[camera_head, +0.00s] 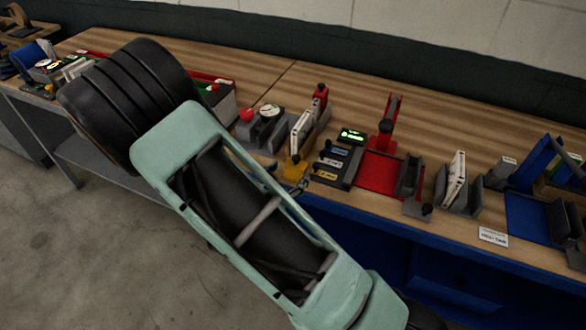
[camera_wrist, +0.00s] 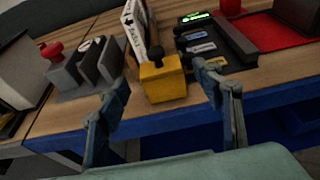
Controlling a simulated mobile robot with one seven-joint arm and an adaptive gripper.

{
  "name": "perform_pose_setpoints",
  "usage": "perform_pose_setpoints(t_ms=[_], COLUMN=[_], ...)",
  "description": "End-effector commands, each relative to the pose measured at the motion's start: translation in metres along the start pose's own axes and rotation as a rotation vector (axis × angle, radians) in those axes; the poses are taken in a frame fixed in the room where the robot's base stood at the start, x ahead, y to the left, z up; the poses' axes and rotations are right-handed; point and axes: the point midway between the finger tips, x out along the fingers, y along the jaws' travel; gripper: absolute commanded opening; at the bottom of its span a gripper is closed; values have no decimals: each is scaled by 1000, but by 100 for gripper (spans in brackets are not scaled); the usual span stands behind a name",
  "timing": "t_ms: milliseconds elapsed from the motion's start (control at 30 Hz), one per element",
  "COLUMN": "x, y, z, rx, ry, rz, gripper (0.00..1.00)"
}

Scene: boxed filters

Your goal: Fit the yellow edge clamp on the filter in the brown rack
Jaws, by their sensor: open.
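The yellow edge clamp (camera_wrist: 164,82) has a dark knob on top and stands near the table's front edge; it also shows in the head view (camera_head: 294,171). A white filter (camera_wrist: 133,30) with dark print stands upright just behind it, also in the head view (camera_head: 301,131). Its brownish rack (camera_head: 320,124) is partly hidden by the filter. I cannot tell whether clamp and filter touch. My gripper (camera_wrist: 161,78) is open and empty, its fingers on either side of the clamp in the picture and nearer the camera. The arm hides most of the gripper in the head view.
Left of the clamp stands a grey holder with a gauge (camera_head: 269,112) and red knob. On its right are a dark block with labelled slots (camera_head: 331,166), a green-lit display (camera_head: 352,136) and a red fixture (camera_head: 379,172). Another filter (camera_head: 456,179) stands further right.

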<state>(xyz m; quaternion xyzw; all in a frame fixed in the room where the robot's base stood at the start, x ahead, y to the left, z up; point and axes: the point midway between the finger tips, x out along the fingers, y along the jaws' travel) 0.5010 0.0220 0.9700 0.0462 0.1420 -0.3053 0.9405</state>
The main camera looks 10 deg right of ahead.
Motion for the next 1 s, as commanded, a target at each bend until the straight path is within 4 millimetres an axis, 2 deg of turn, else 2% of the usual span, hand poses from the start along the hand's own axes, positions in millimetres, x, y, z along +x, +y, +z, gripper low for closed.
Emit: perform_pose_setpoints(t_ms=[33, 200, 400, 567, 1000], x=[-13, -48, -74, -81, -81], y=[2, 1, 0, 0, 0], z=[-2, -1, 0, 0, 0], rx=[0, 1, 0, -1, -1], ry=[2, 1, 0, 0, 0], rz=[6, 5, 2, 0, -1], gripper=[60, 60, 60, 60, 60])
